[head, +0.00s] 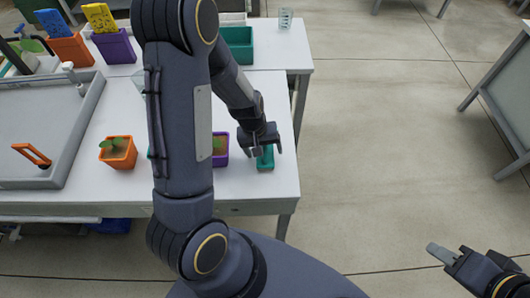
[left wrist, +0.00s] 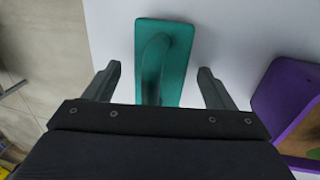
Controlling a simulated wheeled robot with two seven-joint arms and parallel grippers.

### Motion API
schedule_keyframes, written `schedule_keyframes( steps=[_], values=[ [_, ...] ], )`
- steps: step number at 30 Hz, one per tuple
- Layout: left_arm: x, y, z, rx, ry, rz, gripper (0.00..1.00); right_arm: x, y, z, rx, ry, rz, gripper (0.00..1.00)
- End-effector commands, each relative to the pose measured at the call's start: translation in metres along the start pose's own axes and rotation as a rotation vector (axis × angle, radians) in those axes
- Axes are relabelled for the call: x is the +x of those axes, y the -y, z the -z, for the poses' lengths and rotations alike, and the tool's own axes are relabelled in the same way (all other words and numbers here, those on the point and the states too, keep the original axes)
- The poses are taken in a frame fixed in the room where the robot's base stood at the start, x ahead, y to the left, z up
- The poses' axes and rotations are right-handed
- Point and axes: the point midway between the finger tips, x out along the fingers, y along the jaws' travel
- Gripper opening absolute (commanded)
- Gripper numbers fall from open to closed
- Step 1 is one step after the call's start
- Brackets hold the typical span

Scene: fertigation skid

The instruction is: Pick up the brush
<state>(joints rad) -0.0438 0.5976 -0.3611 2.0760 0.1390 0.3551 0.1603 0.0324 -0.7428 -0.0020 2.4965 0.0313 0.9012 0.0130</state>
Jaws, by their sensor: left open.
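The brush (head: 266,160), a teal block with a raised handle, lies on the white bench near its right edge. In the left wrist view the brush (left wrist: 176,70) lies lengthwise between my fingers, its near end hidden by the gripper body. My left gripper (head: 264,152) is open just above the brush, one finger on each side of its handle; it also shows in the left wrist view (left wrist: 159,82). The fingers look apart from the brush. My right gripper (head: 440,252) is at the lower right over the floor, away from the bench; its jaw opening is unclear.
A purple pot (head: 220,150) stands close to the left of the brush, partly hidden by my arm. An orange pot with a seedling (head: 118,153) is further left. A grey tray (head: 85,115) holds an orange-handled item (head: 32,155). A teal bin (head: 238,45) stands behind.

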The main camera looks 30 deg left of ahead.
Motion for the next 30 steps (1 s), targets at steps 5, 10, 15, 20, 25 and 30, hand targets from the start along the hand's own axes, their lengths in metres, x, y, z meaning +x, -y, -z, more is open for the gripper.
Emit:
schedule_keyframes(
  steps=[5, 10, 15, 20, 25, 30],
  values=[
    [-0.001, 0.000, 0.000, 0.000, 0.000, 0.000, 0.67, 0.000, 0.000, 0.000, 0.000, 0.000, 0.000, 0.34],
    [-0.001, 0.000, 0.000, 0.000, 0.000, 0.000, 0.45, 0.000, 0.000, 0.000, 0.000, 0.000, 0.000, 0.34],
    [-0.001, 0.000, 0.000, 0.000, 0.000, 0.000, 0.27, 0.000, 0.000, 0.000, 0.000, 0.000, 0.000, 0.34],
    [-0.001, 0.000, 0.000, 0.000, -0.001, -0.001, 0.27, 0.000, 0.000, 0.000, 0.000, 0.000, 0.000, 0.34],
    [-0.007, -0.002, 0.001, 0.001, -0.003, -0.002, 0.27, 0.000, 0.000, 0.000, 0.000, 0.000, 0.000, 0.34],
    [-0.030, -0.007, 0.002, 0.003, -0.005, -0.005, 0.27, 0.001, -0.001, -0.001, 0.000, 0.000, 0.000, 0.34]
  ],
)
